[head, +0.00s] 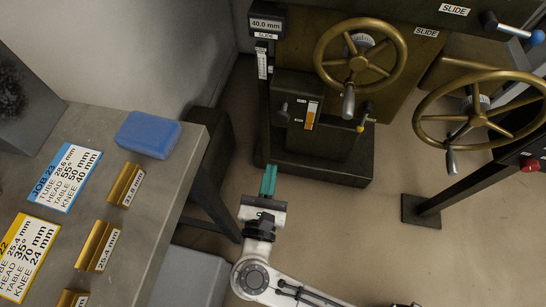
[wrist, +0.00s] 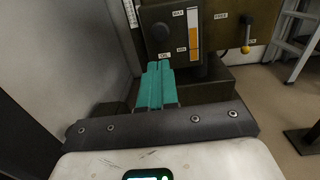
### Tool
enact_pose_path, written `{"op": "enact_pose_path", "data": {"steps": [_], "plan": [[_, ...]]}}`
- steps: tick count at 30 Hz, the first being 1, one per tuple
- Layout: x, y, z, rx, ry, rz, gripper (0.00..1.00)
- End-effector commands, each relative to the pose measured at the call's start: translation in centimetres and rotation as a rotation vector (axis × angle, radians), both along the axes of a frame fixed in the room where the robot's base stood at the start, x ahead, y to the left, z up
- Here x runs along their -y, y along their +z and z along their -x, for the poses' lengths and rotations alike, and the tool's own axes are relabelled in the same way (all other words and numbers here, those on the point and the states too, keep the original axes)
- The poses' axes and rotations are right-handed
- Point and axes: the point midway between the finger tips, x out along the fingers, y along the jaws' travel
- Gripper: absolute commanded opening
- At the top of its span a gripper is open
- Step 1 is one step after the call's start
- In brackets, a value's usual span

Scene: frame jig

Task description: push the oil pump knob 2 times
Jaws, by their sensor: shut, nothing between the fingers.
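The oil pump knob (head: 283,114) is a small dark grey knob on the front of the dark machine box, left of the oil gauge (head: 312,115) with its yellow column. In the wrist view the knob (wrist: 160,32) shows above an OIL label, just above my fingertips in the picture. My gripper (head: 269,168) has teal fingers, shut with nothing between them. In the head view it is below the box, pointing toward the machine, apart from the knob. In the wrist view the teal fingers (wrist: 158,66) overlap the lower machine area; the exact distance to the knob is unclear.
A yellow-tipped lever (head: 362,123) stands right of the gauge. Brass handwheels (head: 360,97) hang above. A grey bench (head: 150,209) with a blue block (head: 148,134), cards and brass pieces is at left.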

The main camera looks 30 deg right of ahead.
Motion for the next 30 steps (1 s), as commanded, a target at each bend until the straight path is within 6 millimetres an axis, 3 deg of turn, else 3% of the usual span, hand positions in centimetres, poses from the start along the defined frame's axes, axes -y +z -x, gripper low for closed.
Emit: {"op": "enact_pose_path", "data": {"steps": [15, 25, 30], "plan": [[-1.8, 0.0, 1.0, 0.013, -0.051, 0.009, 0.00], [-1.8, 0.0, 0.9, 0.013, -0.050, 0.009, 0.00], [-0.8, 0.1, -0.2, 0.014, -0.052, 0.010, 0.00]]}}
